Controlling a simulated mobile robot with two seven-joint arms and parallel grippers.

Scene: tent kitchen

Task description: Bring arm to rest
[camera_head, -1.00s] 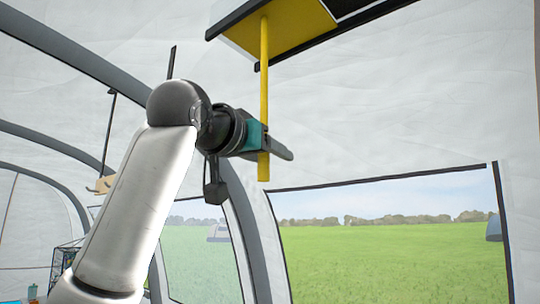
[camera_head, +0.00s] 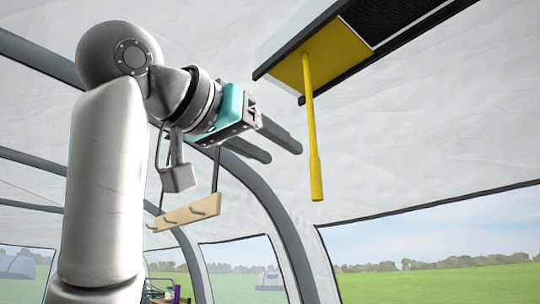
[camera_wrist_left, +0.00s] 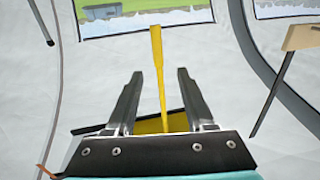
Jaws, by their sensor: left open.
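My left gripper (camera_head: 277,142) is raised in the middle of the head view, its two dark fingers apart and nothing between them. The arm comes up from the lower left. In the left wrist view the open fingers (camera_wrist_left: 155,80) point toward the tent wall. A yellow pole (camera_head: 313,130) hangs down to the right of the gripper, apart from it in the head view. The pole also shows between the fingers in the left wrist view (camera_wrist_left: 160,70), but beyond them. My right gripper is not in view.
The pole hangs from a yellow and black panel (camera_head: 345,55) at the upper right. A wooden hook rack (camera_head: 186,213) hangs behind and below my arm. Grey tent poles (camera_head: 285,220) curve behind. The space below the gripper looks clear.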

